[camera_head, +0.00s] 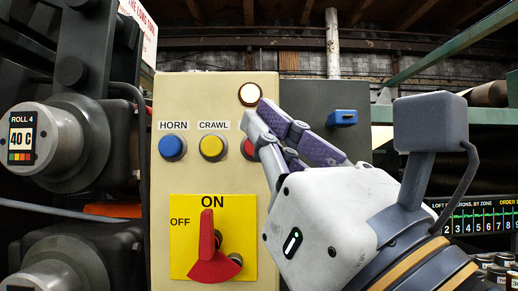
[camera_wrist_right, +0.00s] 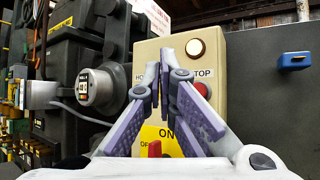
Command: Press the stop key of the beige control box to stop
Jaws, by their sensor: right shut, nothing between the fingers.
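The beige control box (camera_head: 190,105) stands upright ahead of me. Its red stop key (camera_head: 248,148) is the rightmost of the row and is partly hidden by my right gripper; in the right wrist view the red key (camera_wrist_right: 202,89) shows just right of the fingers under a label ending in "TOP". My right gripper (camera_head: 256,122) is shut and empty, its fingertips close to the key in the head view. I cannot tell whether they touch it. A blue HORN key (camera_head: 172,147) and a yellow CRAWL key (camera_head: 212,147) sit to the left. My left gripper is not in view.
A pale lit lamp (camera_head: 249,95) is above the keys. A red rotary switch (camera_head: 207,250) on a yellow plate points up at ON. Dark machinery with a ROLL 4 gauge (camera_head: 22,138) reading 40 C stands left. A blue latch (camera_head: 342,118) is on the grey panel right.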

